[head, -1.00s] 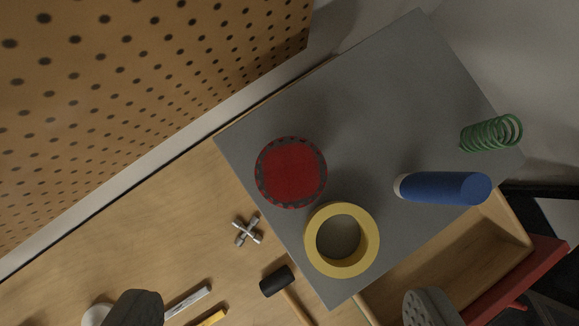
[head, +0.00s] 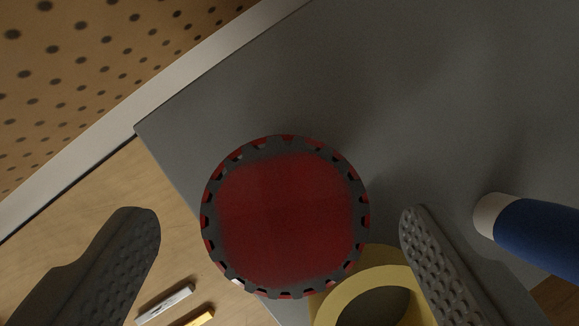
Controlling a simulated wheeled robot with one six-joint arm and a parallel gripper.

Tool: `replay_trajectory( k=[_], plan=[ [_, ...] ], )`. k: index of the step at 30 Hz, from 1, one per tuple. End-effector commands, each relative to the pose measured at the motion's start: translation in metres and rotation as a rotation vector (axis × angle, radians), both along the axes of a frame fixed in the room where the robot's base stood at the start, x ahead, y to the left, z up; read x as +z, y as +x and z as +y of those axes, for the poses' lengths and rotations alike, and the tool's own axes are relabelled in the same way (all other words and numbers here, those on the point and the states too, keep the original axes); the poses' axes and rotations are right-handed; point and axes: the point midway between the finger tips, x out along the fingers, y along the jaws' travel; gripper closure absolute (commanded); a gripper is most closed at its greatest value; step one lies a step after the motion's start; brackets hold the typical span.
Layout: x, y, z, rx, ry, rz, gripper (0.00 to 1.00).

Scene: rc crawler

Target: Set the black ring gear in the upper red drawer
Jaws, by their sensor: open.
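The black ring gear (head: 250,156) is a dark toothed ring lying flat on a round red piece (head: 285,215), on the grey cabinet top. Red shows inside the ring and between its teeth. My gripper (head: 276,212) is open, with one finger to the left of the ring gear and the other to the right. Both fingers look apart from it, and nothing is between them but the view of the gear. The red drawer front is out of view now; only a dim brown patch (head: 560,296) shows at the lower right, perhaps drawer wood.
A yellow ring (head: 335,300) lies close below the gear, near the right finger. A blue cylinder (head: 540,235) with a pale end lies at the right. The grey top (head: 420,90) is clear behind. A perforated board (head: 90,70) stands at the upper left.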

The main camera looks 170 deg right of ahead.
Motion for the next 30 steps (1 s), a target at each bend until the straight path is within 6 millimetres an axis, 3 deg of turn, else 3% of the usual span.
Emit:
replay_trajectory(
  k=[6, 16, 24, 30],
  plan=[
    [-0.025, 0.010, -0.002, 0.000, -0.001, 0.002, 0.21],
    [-0.030, 0.012, -0.002, 0.000, 0.000, 0.000, 0.21],
    [-0.030, 0.012, -0.002, 0.000, 0.000, 0.000, 0.73],
    [-0.030, 0.012, -0.002, 0.000, 0.000, 0.000, 0.77]
  ],
)
